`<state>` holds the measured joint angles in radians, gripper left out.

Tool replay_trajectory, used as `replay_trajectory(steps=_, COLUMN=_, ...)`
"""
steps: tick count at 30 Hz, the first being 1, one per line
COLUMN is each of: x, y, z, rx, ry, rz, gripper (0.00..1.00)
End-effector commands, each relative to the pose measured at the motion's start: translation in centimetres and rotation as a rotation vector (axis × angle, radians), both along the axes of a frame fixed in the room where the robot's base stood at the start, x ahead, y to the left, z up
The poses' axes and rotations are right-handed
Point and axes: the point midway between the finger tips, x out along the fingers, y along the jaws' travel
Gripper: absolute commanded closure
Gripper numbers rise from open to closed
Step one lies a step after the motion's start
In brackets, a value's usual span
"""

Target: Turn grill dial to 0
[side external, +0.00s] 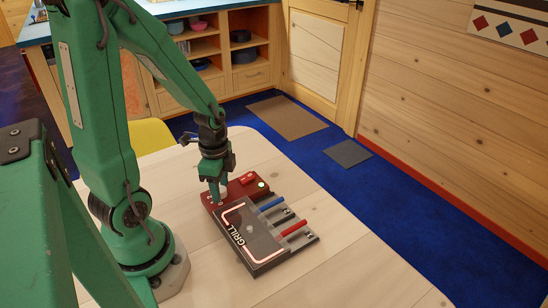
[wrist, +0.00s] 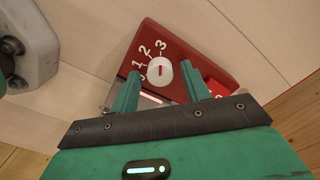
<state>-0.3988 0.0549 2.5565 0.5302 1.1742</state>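The grill (side external: 262,246) lies on the table with a glowing border and the word GRILL. Its red control panel (wrist: 186,47) carries a white round dial (wrist: 160,72) with a red mark. The mark looks roughly upright in the wrist view, toward the printed 3; the digits 2 and 1 show to its left. The left finger partly covers the lowest marking, so I cannot read it. My gripper (wrist: 160,68) is open, one finger on each side of the dial, with visible gaps. In the side view, my gripper (side external: 217,194) is low over the panel and partly hides the dial.
A blue handle (side external: 271,203) and a red handle (side external: 294,228) lie along the grill's right side. The pale table (side external: 350,262) is clear to the right. A yellow chair (side external: 150,136) stands behind.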

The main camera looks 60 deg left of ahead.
Motion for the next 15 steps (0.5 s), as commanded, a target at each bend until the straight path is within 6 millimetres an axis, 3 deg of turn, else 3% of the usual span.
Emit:
replay_trajectory(steps=1, x=0.00, y=0.00, z=0.01, rx=0.000, ry=0.000, rz=0.000, gripper=0.64)
replay_trajectory(steps=6, x=0.00, y=0.00, z=0.02, rx=0.000, ry=0.000, rz=0.000, gripper=0.95)
replay_trajectory(steps=15, x=0.00, y=0.00, z=0.04, rx=0.000, ry=0.000, rz=0.021, gripper=0.95)
